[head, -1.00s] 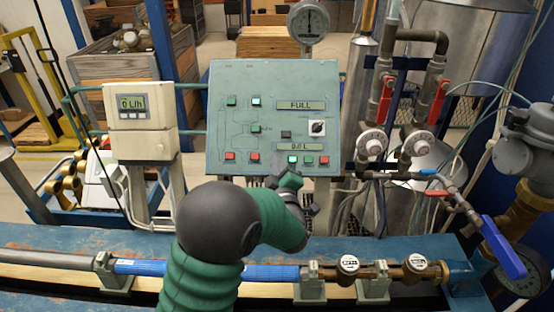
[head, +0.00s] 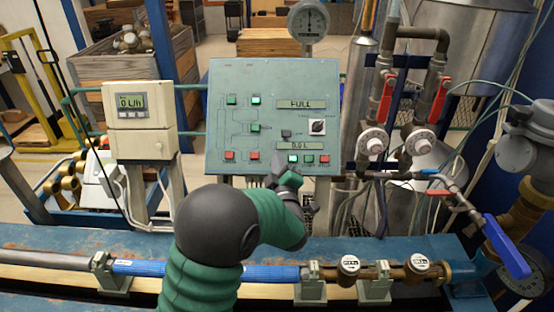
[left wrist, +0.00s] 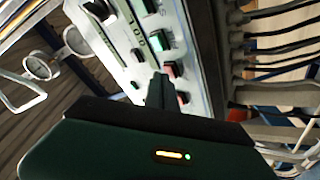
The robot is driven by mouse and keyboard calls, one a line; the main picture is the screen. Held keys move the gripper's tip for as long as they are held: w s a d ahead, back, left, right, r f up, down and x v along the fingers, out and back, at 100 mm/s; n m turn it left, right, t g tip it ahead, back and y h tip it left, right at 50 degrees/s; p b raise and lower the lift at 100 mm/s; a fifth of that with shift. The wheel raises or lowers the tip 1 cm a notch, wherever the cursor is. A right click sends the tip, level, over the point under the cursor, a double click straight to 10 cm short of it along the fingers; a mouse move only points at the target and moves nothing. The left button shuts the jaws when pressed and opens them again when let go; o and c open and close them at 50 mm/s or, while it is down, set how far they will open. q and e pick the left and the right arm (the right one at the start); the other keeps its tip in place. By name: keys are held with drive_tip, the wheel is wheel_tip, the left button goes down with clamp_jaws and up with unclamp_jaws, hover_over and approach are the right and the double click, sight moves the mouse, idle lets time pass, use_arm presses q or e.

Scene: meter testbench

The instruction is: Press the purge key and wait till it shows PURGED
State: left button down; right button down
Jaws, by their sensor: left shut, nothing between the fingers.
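The grey-green control panel (head: 265,85) stands upright in front of me, with several green and red keys. Its upper display (head: 301,104) reads FULL and its lower display (head: 299,146) reads 0.0 L. The key labels are too small to read, so I cannot tell which is the purge key. A lit green key (head: 293,158) is in the bottom row. My left gripper (head: 279,166) is shut and empty at the panel's lower edge. In the left wrist view its fingertips (left wrist: 159,80) are close to a red key (left wrist: 171,70); I cannot tell whether they touch. My right gripper is out of view.
A beige flow meter box (head: 138,120) stands left of the panel. Pipes with red-handled valves (head: 387,98) and a blue lever (head: 505,246) are at the right. A blue pipe (head: 200,271) runs along the bench in front.

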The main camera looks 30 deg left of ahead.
use_arm(q)
drive_tip(key=shift+w+f, duration=0.15)
drive_tip(key=shift+f, duration=0.05)
drive_tip(key=shift+r, duration=0.1)
idle(0.4)
drive_tip(key=shift+s+d+r, duration=0.25)
drive_tip(key=shift+s+r, duration=0.25)
drive_tip(key=shift+s, duration=0.05)
drive_tip(key=s+d+r, duration=0.1)
drive_tip(key=s+d+r+p, duration=0.1)
drive_tip(key=s+r, duration=0.1)
drive_tip(key=shift+r+p, duration=0.15)
drive_tip(key=shift+p, duration=0.15)
idle(0.6)
drive_tip(key=shift+s+d+r, duration=0.25)
drive_tip(key=shift+s+r, duration=0.25)
